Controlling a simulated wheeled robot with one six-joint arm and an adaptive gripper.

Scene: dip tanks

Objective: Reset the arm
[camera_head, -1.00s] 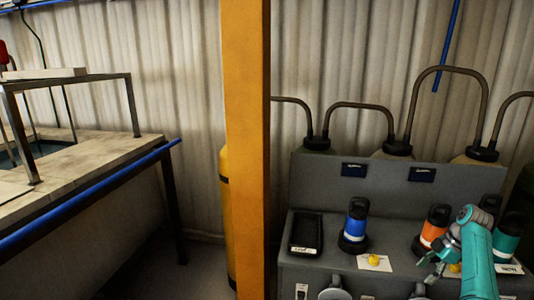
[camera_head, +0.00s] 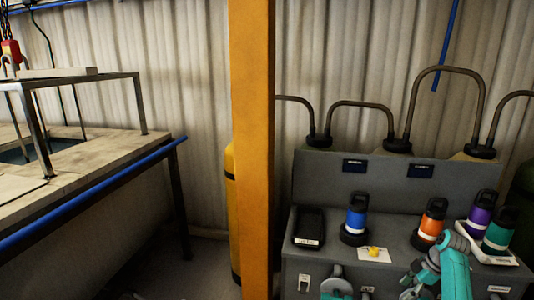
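My teal and grey arm (camera_head: 455,268) shows at the bottom right, in front of the grey bench. Its wrist and my gripper (camera_head: 412,284) are low in the picture, partly hidden by my own links and small. I cannot make out whether the fingers are open or shut, or whether they hold anything.
The grey bench (camera_head: 330,180) carries a black tray (camera_head: 309,226), a blue bottle (camera_head: 356,214), an orange bottle (camera_head: 432,222), a purple bottle (camera_head: 481,212) and a teal bottle (camera_head: 498,232). An orange post (camera_head: 252,150) stands left of it. A tank table (camera_head: 90,170) is far left.

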